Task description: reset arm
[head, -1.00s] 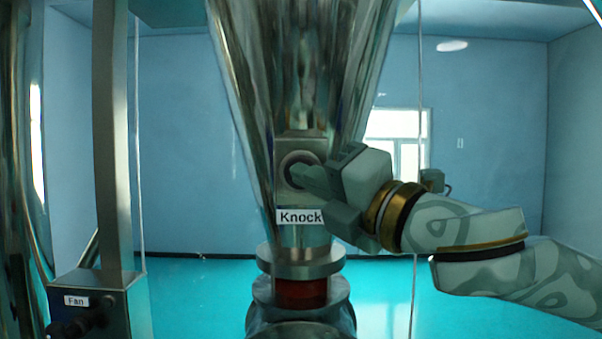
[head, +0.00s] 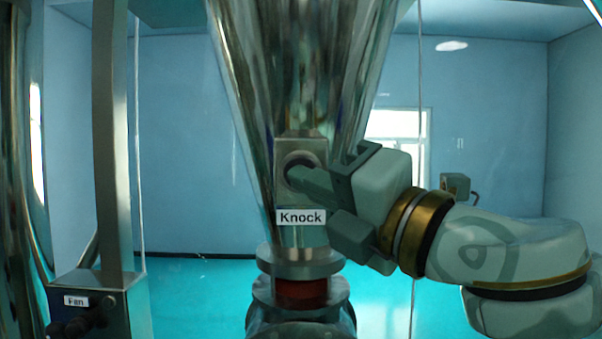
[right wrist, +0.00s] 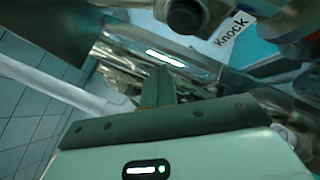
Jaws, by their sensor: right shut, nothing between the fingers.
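My right gripper (head: 296,178) comes in from the right in the head view, shut and empty. Its fingertips overlap the lower edge of the round knock button (head: 299,160) on the metal box above the "Knock" label (head: 301,217); whether they touch it cannot be told. In the right wrist view, the gripper (right wrist: 157,80) points at the shiny metal, and the dark button (right wrist: 186,16) and "Knock" label (right wrist: 234,30) are at the top, apart from the fingers. My left gripper is not in view.
The tall steel funnel (head: 300,70) stands behind the knock box and narrows to a flanged pipe (head: 300,262) with a red band. A "Fan" control box (head: 90,305) on a metal post is at the lower left. Open floor (head: 195,300) shows between them.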

